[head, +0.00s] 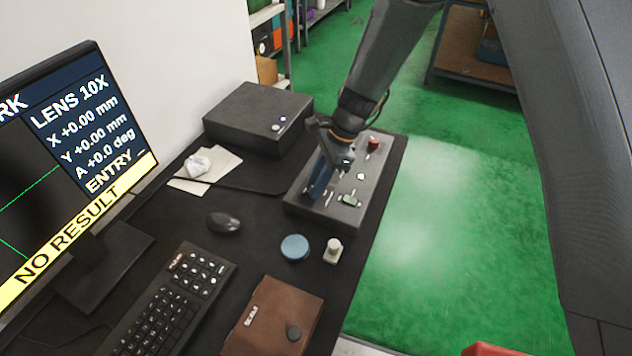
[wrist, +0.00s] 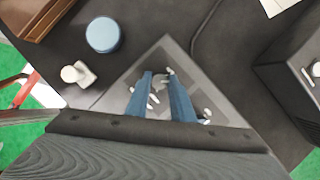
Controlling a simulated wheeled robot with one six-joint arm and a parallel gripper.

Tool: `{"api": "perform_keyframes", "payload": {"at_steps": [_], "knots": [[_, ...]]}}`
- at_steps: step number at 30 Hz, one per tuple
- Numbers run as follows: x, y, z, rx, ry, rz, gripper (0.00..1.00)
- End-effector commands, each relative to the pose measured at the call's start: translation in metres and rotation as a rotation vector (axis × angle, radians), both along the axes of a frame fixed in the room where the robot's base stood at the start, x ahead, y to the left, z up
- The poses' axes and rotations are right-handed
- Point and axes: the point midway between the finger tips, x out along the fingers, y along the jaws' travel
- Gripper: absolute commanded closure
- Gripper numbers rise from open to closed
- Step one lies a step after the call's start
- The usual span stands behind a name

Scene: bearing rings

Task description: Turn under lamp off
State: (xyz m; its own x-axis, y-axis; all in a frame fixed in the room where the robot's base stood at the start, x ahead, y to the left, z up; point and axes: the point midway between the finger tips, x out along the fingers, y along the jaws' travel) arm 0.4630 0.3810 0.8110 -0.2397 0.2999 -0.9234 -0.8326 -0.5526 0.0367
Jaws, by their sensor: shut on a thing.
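A grey control box (head: 338,216) stands on the dark desk, with a red knob (head: 373,143), a green switch (head: 351,200) and several small pale levers and buttons on top. My gripper (head: 318,190) reaches down onto its left part. In the wrist view my gripper (wrist: 160,90) has its two blue fingers on either side of a small grey control (wrist: 160,80) on the box (wrist: 125,88); it is shut on that control, which the fingers partly hide. White levers show close beside the fingers. I cannot read which control is the under lamp's.
A blue round tin (head: 295,247) and a small pale piece (head: 333,250) stand in front of the box. A mouse (head: 223,222), keyboard (head: 172,300), brown case (head: 272,318), and monitor (head: 75,150) are nearby. A dark unit (head: 258,115) stands behind. Green floor lies right.

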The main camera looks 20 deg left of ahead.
Motion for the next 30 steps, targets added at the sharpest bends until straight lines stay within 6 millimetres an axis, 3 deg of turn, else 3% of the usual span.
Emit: {"api": "perform_keyframes", "payload": {"at_steps": [18,30], "knots": [[0.0020,0.0042,-0.0005,0.001,0.000,0.538,1.00],[0.0017,0.0049,0.0000,0.000,0.001,0.700,1.00]]}}
